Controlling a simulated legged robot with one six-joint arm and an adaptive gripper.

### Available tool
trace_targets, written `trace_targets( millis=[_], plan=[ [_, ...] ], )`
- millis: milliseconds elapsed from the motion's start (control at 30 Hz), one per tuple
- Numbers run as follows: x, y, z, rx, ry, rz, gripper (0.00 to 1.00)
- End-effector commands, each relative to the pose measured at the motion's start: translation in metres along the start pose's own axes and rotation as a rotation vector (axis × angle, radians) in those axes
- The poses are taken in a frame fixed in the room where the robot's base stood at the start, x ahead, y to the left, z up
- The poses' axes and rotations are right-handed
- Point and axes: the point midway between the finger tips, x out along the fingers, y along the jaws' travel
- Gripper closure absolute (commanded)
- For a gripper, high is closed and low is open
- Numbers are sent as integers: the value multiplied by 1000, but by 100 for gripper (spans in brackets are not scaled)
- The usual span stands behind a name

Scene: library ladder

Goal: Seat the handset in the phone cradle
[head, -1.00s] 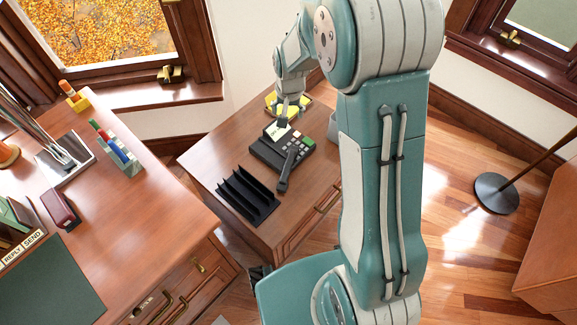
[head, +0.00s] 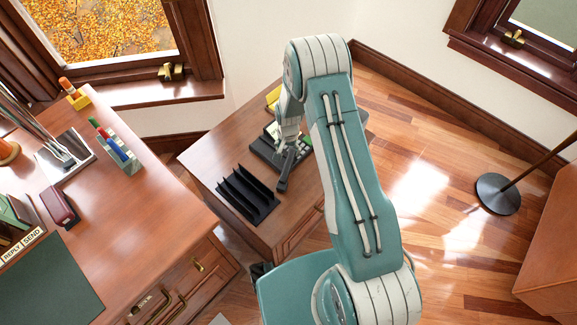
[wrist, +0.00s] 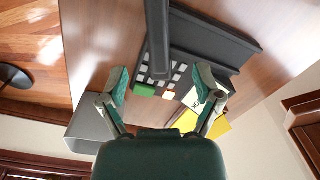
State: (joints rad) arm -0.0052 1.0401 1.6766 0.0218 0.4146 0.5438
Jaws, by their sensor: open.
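The dark handset (head: 283,178) lies askew across the black desk phone (head: 262,151), its near end jutting past the phone's front edge. In the wrist view the handset (wrist: 157,38) runs from the top edge down over the keypad. The phone (wrist: 215,45) shows there with its keys, one green. My gripper (head: 287,146) is over the keypad side of the phone. In the wrist view my gripper (wrist: 163,82) is open, with a finger on either side of the handset's line; I cannot tell its height above it. The arm hides part of the phone in the head view.
A black slotted rack (head: 246,196) stands beside the phone on the small wooden desk (head: 205,160). A yellow item (wrist: 212,124) and a grey bin (wrist: 90,125) are near the phone. A larger desk (head: 120,225) with stationery is at left.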

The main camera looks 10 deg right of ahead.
Motion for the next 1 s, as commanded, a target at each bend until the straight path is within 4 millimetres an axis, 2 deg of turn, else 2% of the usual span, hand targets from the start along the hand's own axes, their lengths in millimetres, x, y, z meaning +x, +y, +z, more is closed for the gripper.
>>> trace_targets(
  millis=[133,367,600,733,967,1000],
  plan=[
    [27,1,1,-1,-3,2,17],
    [46,1,1,-1,-1,0,17],
    [83,3,2,-1,-1,1,17],
    [92,3,2,-1,0,0,17],
    [93,3,2,-1,0,0,17],
    [93,3,2,-1,0,0,35]
  ],
)
